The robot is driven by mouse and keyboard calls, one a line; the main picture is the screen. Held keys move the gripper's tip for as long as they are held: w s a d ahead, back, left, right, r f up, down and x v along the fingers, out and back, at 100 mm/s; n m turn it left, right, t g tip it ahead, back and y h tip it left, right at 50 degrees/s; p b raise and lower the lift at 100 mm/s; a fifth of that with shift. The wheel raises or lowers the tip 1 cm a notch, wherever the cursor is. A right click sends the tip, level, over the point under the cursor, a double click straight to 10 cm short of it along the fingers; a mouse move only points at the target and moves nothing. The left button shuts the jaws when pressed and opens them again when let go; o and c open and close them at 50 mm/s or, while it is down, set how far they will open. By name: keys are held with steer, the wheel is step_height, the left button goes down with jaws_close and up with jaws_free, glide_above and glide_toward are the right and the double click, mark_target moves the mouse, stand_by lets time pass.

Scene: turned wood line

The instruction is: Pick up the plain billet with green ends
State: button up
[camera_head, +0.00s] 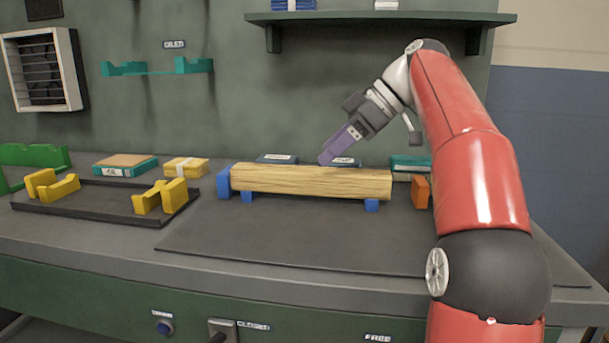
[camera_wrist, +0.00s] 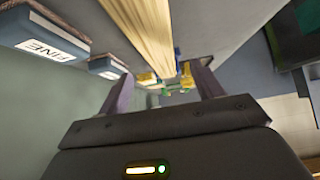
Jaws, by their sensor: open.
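A long pale wooden billet (camera_head: 310,181) lies level on small blue supports (camera_head: 371,205) on the bench, its left end by a taller blue block (camera_head: 223,181). I see no green on its ends; the left end face is hidden by the block. It also shows in the wrist view (camera_wrist: 150,30), running lengthwise at the top. My gripper (camera_head: 328,158) has purple fingers and points down and left near the billet's upper back edge. In the wrist view my gripper (camera_wrist: 163,85) has its fingers apart with nothing held between them. It looks clear of the billet.
A dark tray (camera_head: 105,207) with yellow cradles (camera_head: 160,194) stands at left. An orange block (camera_head: 420,191) is right of the billet. Blue labelled blocks (camera_head: 277,158) and a teal box (camera_head: 410,163) lie behind it. A shelf (camera_head: 380,18) hangs above. The mat (camera_head: 290,240) in front is clear.

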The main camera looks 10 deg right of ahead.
mark_target(310, 169)
steer(key=b+x, duration=0.1)
steer(key=x, duration=0.6)
steer(key=shift+d+f+b, duration=0.15)
steer(key=shift+f+b, duration=0.1)
steer(key=shift+b, duration=0.05)
steer(key=shift+c, duration=0.5)
steer(key=c, duration=1.2)
steer(key=shift+r, duration=0.2)
steer(key=shift+c, duration=0.2)
step_height(310, 169, up, 5)
steer(key=p, duration=0.4)
steer(key=shift+r, duration=2.3)
